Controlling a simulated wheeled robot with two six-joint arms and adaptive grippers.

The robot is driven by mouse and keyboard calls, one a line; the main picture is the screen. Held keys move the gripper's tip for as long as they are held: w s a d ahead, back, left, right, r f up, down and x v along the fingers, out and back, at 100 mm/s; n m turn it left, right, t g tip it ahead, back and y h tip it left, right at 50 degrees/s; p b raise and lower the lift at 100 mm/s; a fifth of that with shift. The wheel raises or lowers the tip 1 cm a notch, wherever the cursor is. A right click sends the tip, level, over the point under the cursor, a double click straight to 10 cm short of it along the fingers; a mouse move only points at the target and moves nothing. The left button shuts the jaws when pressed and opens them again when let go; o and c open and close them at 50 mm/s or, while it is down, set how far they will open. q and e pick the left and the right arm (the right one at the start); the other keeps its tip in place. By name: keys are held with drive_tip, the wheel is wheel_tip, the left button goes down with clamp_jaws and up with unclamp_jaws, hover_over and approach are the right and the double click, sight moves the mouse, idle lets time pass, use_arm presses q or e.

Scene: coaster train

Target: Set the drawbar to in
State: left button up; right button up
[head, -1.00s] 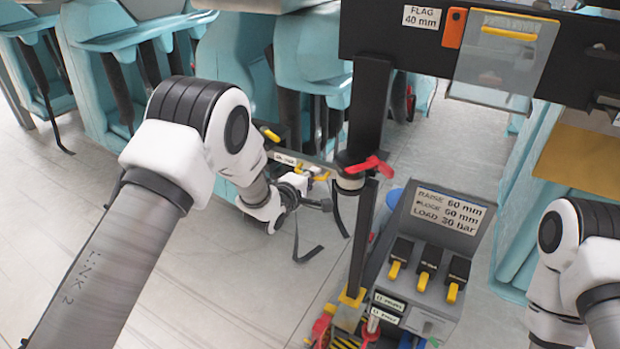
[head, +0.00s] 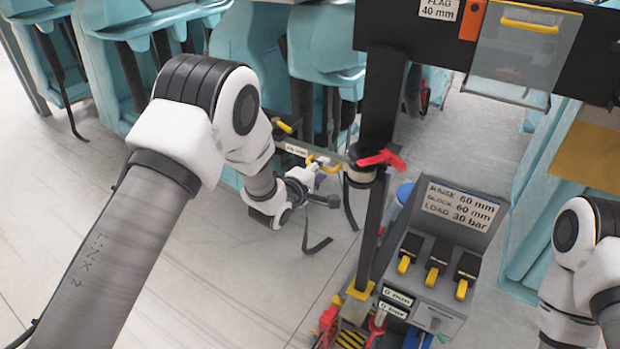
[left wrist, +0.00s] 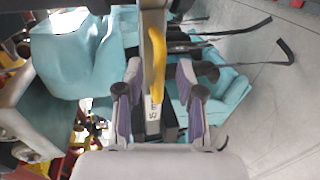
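A grey bar (head: 296,149) with a white label and yellow handles runs to the black post in the head view. It looks like the drawbar, but its label is too small to read there. In the left wrist view a yellow handle (left wrist: 157,62) stands on this bar, with a label partly reading "mm" below it. My left gripper (left wrist: 158,78) is open, one finger on each side of the bar and handle, with visible gaps. In the head view my left gripper (head: 324,199) is just below the bar. Only my right arm shows at the right edge; its gripper is out of frame.
A red lever (head: 381,159) sits on the black post (head: 383,105) close to the bar. A grey console (head: 432,275) with black-and-yellow switches stands right of the post. Teal seats (head: 315,55) with hanging straps are behind. Tiled floor at lower left is clear.

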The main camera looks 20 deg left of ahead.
use_arm(q)
drive_tip(key=v, duration=1)
drive_tip(key=shift+r, duration=0.1)
drive_tip(key=s+a+f+g+y, duration=0.15)
drive_tip(key=s+f+g, duration=0.25)
drive_tip(key=s+f, duration=0.55)
drive_tip(key=s+a+f+g+y, duration=0.1)
drive_tip(key=s+a+f+g, duration=0.15)
drive_tip(key=s+f, duration=0.75)
drive_tip(key=s+a+f+m+g, duration=0.1)
drive_tip(key=s+f+m+g, duration=0.3)
drive_tip(key=s+m, duration=0.3)
drive_tip(key=s+a+f+m+g+y, duration=0.1)
drive_tip(key=s+f+m+g, duration=0.3)
drive_tip(key=s+m, duration=0.3)
drive_tip(key=s+f, duration=0.1)
drive_tip(key=s, duration=0.2)
drive_tip(key=shift+s+m+g, duration=0.3)
drive_tip(key=shift+s+g, duration=0.05)
drive_tip(key=shift+s, duration=0.05)
drive_tip(key=shift+a+y, duration=0.1)
drive_tip(key=shift+y, duration=0.15)
